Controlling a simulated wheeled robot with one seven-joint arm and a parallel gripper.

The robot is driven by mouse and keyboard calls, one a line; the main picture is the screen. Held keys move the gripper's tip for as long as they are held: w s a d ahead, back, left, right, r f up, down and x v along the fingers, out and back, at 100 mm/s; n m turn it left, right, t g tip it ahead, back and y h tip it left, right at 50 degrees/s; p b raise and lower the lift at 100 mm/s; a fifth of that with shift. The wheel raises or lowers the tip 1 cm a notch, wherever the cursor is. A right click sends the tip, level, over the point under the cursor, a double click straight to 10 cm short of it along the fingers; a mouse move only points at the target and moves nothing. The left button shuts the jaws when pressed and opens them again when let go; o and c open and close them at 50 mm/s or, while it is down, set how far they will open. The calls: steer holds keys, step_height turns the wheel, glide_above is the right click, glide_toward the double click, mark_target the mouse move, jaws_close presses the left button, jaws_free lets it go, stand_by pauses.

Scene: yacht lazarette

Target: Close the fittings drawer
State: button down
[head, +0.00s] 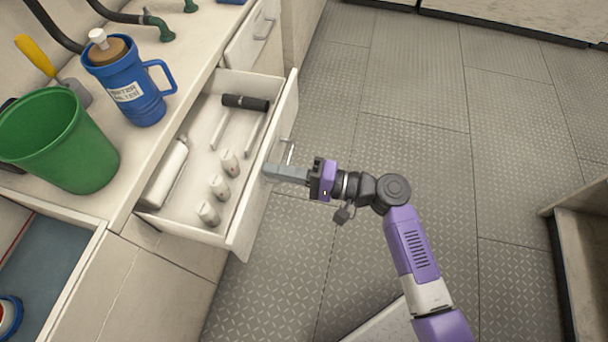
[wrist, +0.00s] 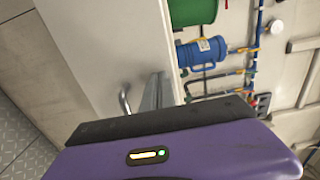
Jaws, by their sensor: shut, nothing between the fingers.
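The fittings drawer (head: 205,215) stands pulled out from the white cabinet in the head view. Inside it lie several small white cylinders (head: 220,187), a white roll (head: 167,175) and a dark-handled tool (head: 245,102). Its front panel (head: 262,185) faces right, with a metal handle (head: 290,150) on it. My gripper (head: 268,172) is shut and empty, its fingertips at the outer face of the front panel, just below the handle in the picture. I cannot tell whether they touch it. In the wrist view the front panel (wrist: 85,45) and handle (wrist: 125,98) show close by.
On the counter above stand a green bucket (head: 62,145) and a blue jug (head: 130,85). Grey tiled floor (head: 410,90) to the right is clear.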

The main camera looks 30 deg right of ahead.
steer(key=b+x, duration=0.5)
steer(key=x, duration=1.6)
steer(key=shift+w+a, duration=0.15)
steer(key=shift+a, duration=0.05)
steer(key=shift+a, duration=0.1)
